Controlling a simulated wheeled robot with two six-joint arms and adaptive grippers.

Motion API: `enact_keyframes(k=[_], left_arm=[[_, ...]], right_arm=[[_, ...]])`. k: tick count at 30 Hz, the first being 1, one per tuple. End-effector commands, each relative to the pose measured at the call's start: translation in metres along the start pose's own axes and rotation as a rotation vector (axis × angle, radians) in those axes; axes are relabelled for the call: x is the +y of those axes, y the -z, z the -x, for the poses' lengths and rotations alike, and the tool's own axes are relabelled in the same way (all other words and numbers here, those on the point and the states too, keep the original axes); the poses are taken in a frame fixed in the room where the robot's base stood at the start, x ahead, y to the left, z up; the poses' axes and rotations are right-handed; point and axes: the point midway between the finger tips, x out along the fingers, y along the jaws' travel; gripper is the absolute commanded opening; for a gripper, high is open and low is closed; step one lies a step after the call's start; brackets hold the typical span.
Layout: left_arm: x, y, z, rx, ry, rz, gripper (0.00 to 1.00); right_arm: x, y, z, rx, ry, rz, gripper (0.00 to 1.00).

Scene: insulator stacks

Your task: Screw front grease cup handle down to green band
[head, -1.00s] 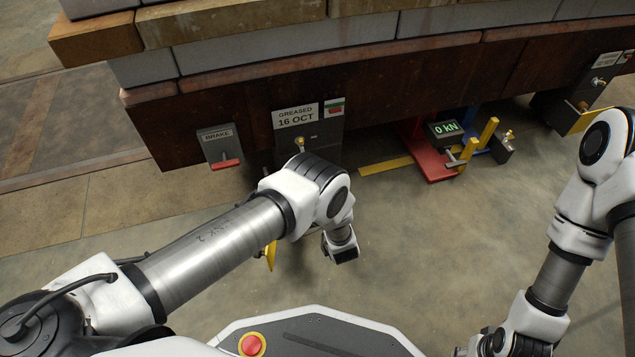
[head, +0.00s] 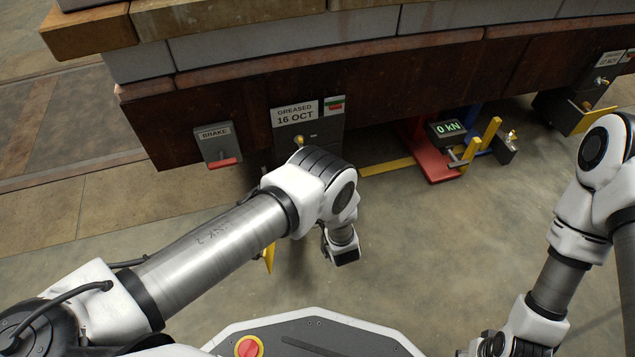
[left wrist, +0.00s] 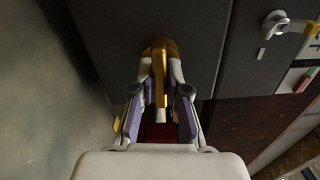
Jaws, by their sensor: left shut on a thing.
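In the left wrist view my left gripper (left wrist: 159,105) is shut on a brass, rounded-top handle (left wrist: 158,62), with its purple-padded fingers on either side. The handle stands in front of a dark grey housing face (left wrist: 120,35). I cannot make out a green band on it.
A "GREASED 16 OCT" sign (head: 295,114) and a red-green label (head: 335,104) mark the housing. A brass fitting (head: 299,141) sits below the sign. The brake panel (head: 213,145) is to the left. A red jack (head: 432,163) with a 0 kN display stands to the right. Open floor lies in front.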

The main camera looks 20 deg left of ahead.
Motion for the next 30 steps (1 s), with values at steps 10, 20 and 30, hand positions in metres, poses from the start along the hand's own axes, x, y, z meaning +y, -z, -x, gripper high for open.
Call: enact_keyframes(k=[10,20,30], left_arm=[[-0.0002,0.0018,-0.001,0.004,0.002,-0.127,0.0],[-0.0004,0.0018,-0.0011,0.004,0.003,-0.2,0.0],[-0.0003,0.0018,-0.0009,0.004,0.002,-0.237,0.0]], right_arm=[[0.0,0.0015,-0.0064,0.005,-0.001,0.003,0.4],[0.0,0.0023,-0.0091,0.008,-0.001,0.004,0.4],[0.0,0.0027,-0.0103,0.009,-0.001,0.005,0.4]])
